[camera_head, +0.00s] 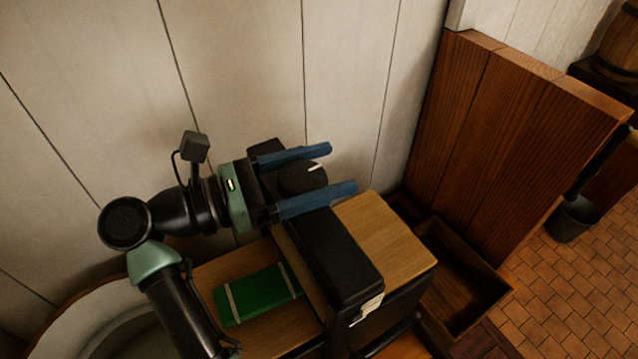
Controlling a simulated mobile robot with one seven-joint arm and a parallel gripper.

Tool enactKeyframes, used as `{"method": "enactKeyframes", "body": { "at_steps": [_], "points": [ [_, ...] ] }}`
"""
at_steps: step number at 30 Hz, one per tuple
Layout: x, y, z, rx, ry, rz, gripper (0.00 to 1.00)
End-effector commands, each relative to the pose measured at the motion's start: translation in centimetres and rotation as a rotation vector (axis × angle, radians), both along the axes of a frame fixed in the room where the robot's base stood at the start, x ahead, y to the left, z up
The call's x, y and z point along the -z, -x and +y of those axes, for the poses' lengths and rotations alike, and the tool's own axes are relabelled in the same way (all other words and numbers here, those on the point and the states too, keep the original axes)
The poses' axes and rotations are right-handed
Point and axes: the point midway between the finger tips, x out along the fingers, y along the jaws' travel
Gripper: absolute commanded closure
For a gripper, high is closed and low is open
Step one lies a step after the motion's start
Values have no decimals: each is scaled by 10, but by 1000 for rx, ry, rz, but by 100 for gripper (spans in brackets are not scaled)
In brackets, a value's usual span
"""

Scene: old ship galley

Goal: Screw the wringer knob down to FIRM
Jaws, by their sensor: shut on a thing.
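The wringer knob (296,180) is a round black knob with a white pointer mark on its top. The pointer is aimed to the upper right. The knob sits on the far end of a long black bar (338,262) on the wringer. My gripper (335,169) reaches in from the left with two blue fingers, one on each side of the knob, and is shut on it. A small white label (368,308) is on the near end of the bar; I cannot read it. No FIRM mark is legible.
A green block (258,296) with two pale straps lies on the wooden top left of the bar. A pale wall (240,70) stands close behind. A brown partition (500,120) and an open wooden box (465,290) are at right. A round tub (100,325) is lower left.

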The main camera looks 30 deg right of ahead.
Motion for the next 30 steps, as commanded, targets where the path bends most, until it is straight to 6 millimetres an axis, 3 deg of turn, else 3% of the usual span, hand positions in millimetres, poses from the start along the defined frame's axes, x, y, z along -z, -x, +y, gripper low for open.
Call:
{"method": "enactKeyframes", "body": {
  "at_steps": [19,20,21,23,30],
  "points": [
    [-2,2,-3,51,2,1,77],
    [-2,2,-3,50,2,1,16],
    [-2,2,-3,50,2,0,9],
    [-1,2,-3,49,1,1,0],
    [0,1,0,46,1,1,0]
  ]
}}
